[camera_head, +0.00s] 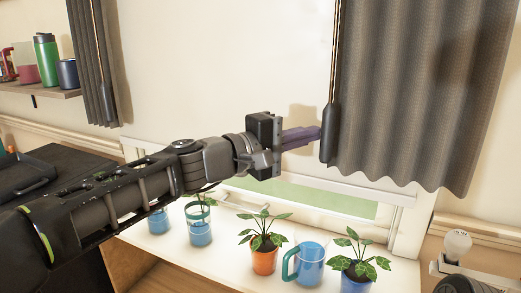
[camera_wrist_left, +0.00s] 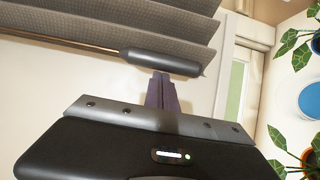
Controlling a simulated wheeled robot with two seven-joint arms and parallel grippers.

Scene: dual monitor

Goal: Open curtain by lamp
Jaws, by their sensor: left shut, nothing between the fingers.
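The grey curtain (camera_head: 420,90) hangs at the right, on the side of the white bulb (camera_head: 457,246). A thin rod with a dark handle (camera_head: 331,132) hangs along its left edge. My left gripper (camera_head: 317,133) is shut and empty, its purple fingertips right at the handle's left side. In the left wrist view the fingertips (camera_wrist_left: 161,76) meet the edge of the handle (camera_wrist_left: 165,62), with the curtain (camera_wrist_left: 80,35) beyond. I cannot tell whether they touch it. My right gripper is not in view.
Below the window, a white sill (camera_head: 225,249) holds an orange-potted plant (camera_head: 264,260), a blue mug (camera_head: 310,262), a blue-potted plant (camera_head: 357,275) and blue cups (camera_head: 199,231). Another curtain (camera_head: 94,65) and a shelf (camera_head: 40,96) with cups are at left.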

